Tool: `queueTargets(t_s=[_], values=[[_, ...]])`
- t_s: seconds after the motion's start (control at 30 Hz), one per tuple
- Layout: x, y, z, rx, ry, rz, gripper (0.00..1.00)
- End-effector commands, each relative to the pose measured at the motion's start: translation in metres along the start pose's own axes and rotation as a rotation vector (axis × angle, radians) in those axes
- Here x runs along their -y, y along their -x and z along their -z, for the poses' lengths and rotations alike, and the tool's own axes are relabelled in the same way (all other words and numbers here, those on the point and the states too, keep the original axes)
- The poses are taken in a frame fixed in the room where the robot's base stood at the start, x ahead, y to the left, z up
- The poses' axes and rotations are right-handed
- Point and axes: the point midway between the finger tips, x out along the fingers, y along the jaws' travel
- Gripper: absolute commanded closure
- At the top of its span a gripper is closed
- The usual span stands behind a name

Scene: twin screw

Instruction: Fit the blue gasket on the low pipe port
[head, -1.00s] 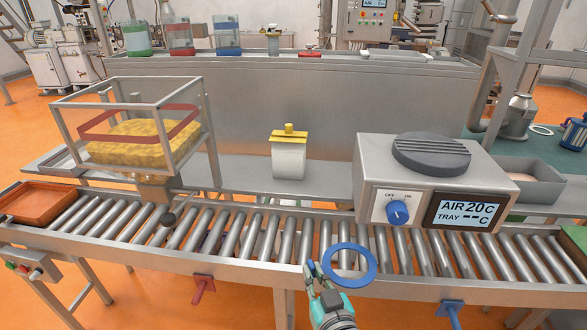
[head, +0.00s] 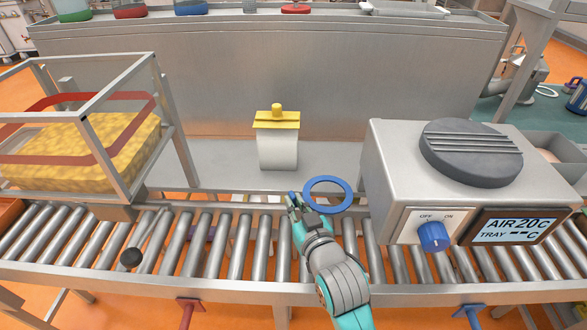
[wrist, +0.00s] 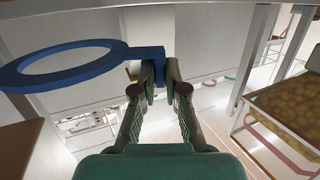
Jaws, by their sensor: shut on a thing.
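My gripper (head: 294,204) is shut on the tab of the blue gasket (head: 349,193), a flat ring. The gasket is held in the air and shows in front of the conveyor's far edge, left of the grey dial box. In the wrist view the gasket (wrist: 145,54) reaches to the left, with its tab between the fingertips (wrist: 159,70). The ring is whole and touches nothing else that I can see. I cannot make out the low pipe port in either current view.
The roller conveyor (head: 195,243) crosses the front. The grey box with a blue knob (head: 434,236) stands close on the right. A framed cage (head: 160,80) with a yellow block is at the left. A white yellow-capped container (head: 277,148) stands behind. Red (head: 188,306) and blue (head: 473,311) handles hang below.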

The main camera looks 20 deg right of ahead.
Motion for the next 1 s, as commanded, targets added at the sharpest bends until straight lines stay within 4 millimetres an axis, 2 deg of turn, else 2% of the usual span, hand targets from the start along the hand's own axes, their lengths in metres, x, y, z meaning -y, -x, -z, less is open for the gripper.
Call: queueTargets(t_s=[0.03, 0.3, 0.53, 0.77, 1.0], values=[[-0.006, -0.012, 0.003, -0.002, -0.001, -0.003, 1.00], [-0.030, -0.069, 0.012, -0.002, 0.000, -0.003, 1.00], [-0.047, -0.110, 0.018, -0.001, 0.000, -0.001, 1.00], [-0.052, -0.124, 0.018, 0.000, 0.000, 0.000, 1.00], [-0.052, -0.128, -0.009, 0.003, -0.001, 0.001, 1.00]])
